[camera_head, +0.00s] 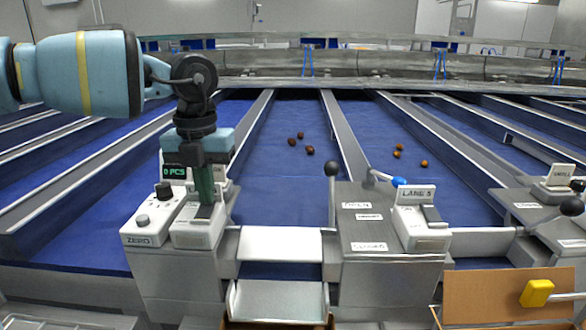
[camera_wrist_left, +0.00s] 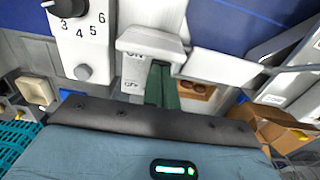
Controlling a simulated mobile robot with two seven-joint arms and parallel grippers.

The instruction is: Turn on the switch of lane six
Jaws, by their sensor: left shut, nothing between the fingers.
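A white switch box (camera_head: 192,238) stands on the left console, beside a white dial box (camera_head: 150,222) marked ZERO. Its lane label is hidden behind my gripper, so I cannot read the number. My left gripper (camera_head: 205,198) points down at this box, its green fingers shut and empty. In the left wrist view the switch box (camera_wrist_left: 133,72) shows ON and OFF markings, and the fingers (camera_wrist_left: 161,82) are right beside them. The rocker is mostly hidden, so its position and any contact are unclear. My right gripper is out of view.
A second switch box (camera_head: 422,228), labelled LANE 5, stands on the middle console near a black-knobbed lever (camera_head: 331,170) and a blue-knobbed lever (camera_head: 398,182). Several dates lie on the blue lanes.

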